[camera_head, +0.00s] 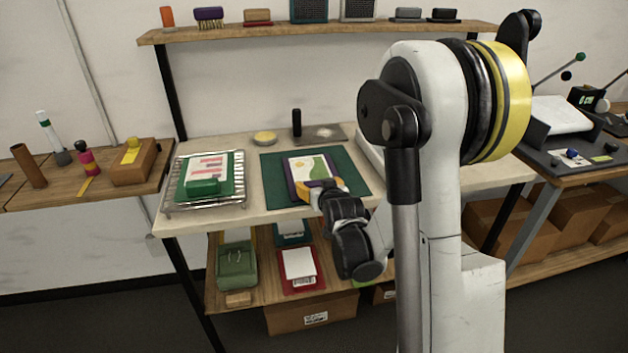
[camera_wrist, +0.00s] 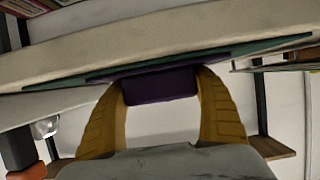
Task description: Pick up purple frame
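The purple frame (camera_head: 290,182) lies on a dark green mat (camera_head: 270,174) on the table, with a white, yellow and green picture in it. My gripper (camera_head: 321,187) is at its near right side in the head view. In the wrist view, the yellow fingers (camera_wrist: 161,90) stand on both sides of a purple block-like part of the frame (camera_wrist: 160,85), with no clear gap seen. My gripper looks shut on this part. The fingertips partly hide the frame's near right edge. The frame looks flat on or very close to the mat.
A wire rack (camera_head: 170,206) with a green frame (camera_head: 224,187) stands to the left. A lower shelf (camera_head: 265,291) holds several items.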

